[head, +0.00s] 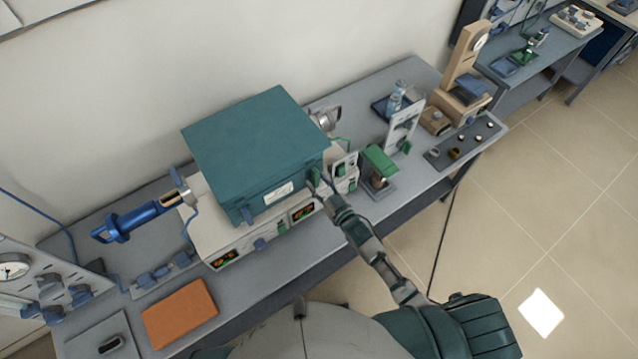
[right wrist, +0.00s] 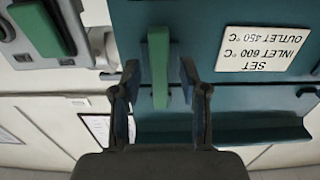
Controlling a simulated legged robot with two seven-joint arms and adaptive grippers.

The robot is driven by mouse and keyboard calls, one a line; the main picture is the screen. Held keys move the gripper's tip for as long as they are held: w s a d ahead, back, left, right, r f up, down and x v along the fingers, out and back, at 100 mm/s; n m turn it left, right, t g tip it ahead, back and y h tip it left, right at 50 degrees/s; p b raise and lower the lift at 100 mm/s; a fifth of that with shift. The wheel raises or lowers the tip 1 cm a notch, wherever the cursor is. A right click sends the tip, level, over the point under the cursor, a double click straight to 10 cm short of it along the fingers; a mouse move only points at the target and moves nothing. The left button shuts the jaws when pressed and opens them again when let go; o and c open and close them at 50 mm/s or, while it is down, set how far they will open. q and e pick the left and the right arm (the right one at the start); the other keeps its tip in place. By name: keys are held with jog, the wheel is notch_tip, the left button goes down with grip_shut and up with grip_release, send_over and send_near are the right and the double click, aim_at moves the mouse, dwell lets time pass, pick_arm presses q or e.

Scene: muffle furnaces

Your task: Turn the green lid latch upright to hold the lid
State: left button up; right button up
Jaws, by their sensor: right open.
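The teal lidded box (head: 255,145) sits on a pale furnace unit, with a white label (head: 278,192) on its front. The green lid latch (right wrist: 159,66) is a narrow bar on the box's front face. In the right wrist view it runs up and down the picture, square to the label's lines of text. My right gripper (right wrist: 160,78) is open, with one finger on each side of the latch and a gap showing on both sides. In the head view my right gripper (head: 320,187) is at the box's front right corner and largely covers the latch. My left gripper is out of view.
Control panels with lit displays (head: 303,211) lie below the box. A green-topped device (head: 379,165) stands close to the right of my right arm. A blue cylinder (head: 135,219) and an orange block (head: 180,313) are at the left. A blue front catch (head: 248,215) is on the box.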

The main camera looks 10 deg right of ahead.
jog(key=shift+s, duration=0.1)
jog(key=v, duration=1.2)
jog(key=shift+d+f, duration=0.1)
jog(key=shift+f, duration=0.1)
